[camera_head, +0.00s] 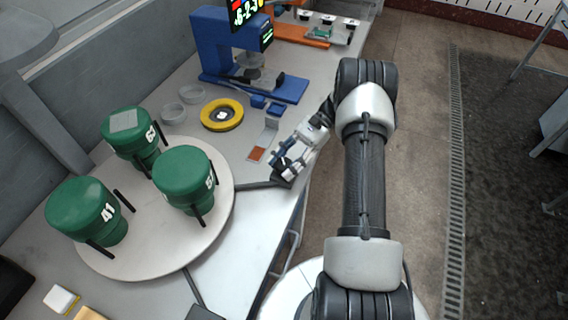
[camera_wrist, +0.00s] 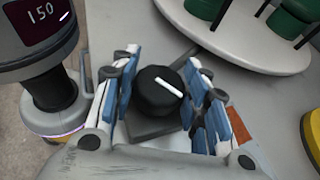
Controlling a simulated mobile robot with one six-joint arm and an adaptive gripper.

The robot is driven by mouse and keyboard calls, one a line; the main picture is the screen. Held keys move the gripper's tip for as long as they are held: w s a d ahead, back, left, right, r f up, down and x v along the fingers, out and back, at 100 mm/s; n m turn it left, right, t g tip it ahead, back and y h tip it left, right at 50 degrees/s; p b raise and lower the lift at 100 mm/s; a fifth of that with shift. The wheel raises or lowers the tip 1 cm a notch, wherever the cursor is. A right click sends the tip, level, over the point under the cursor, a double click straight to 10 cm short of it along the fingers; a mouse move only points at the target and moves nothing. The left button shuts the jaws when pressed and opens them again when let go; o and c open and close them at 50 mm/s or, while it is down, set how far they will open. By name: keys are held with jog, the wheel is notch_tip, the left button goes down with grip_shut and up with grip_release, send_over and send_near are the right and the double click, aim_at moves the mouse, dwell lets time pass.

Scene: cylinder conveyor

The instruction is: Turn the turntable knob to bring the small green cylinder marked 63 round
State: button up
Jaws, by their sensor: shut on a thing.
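The turntable (camera_head: 150,245) is a pale round disc carrying three green cylinders between black pegs. The cylinder that appears marked 63 (camera_head: 128,145) is at the back, with a grey square on its lid. The one marked 41 (camera_head: 75,215) is front left; another (camera_head: 183,170), its number partly hidden by a peg, is at the right. In the wrist view, the black knob (camera_wrist: 155,92) with a white pointer line sits between the blue finger pads. My gripper (camera_head: 285,170) is shut on the knob, right of the turntable. The knob is mostly hidden in the head view.
A yellow ring (camera_head: 222,114), clear dishes (camera_head: 174,112) and a blue stand (camera_head: 222,50) lie behind on the bench. An orange-brown patch (camera_head: 256,154) is beside my gripper. A white-and-yellow block (camera_head: 61,299) is at front left. The bench edge is close on the right.

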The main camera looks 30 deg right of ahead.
aim_at(284, 163)
jog(key=shift+n+g+h+b, duration=0.55)
jog(key=shift+n+g+h, duration=0.05)
jog(key=shift+n+g, duration=0.75)
dwell(2.1)
jog(key=o, duration=1)
notch_tip(284, 163, up, 10)
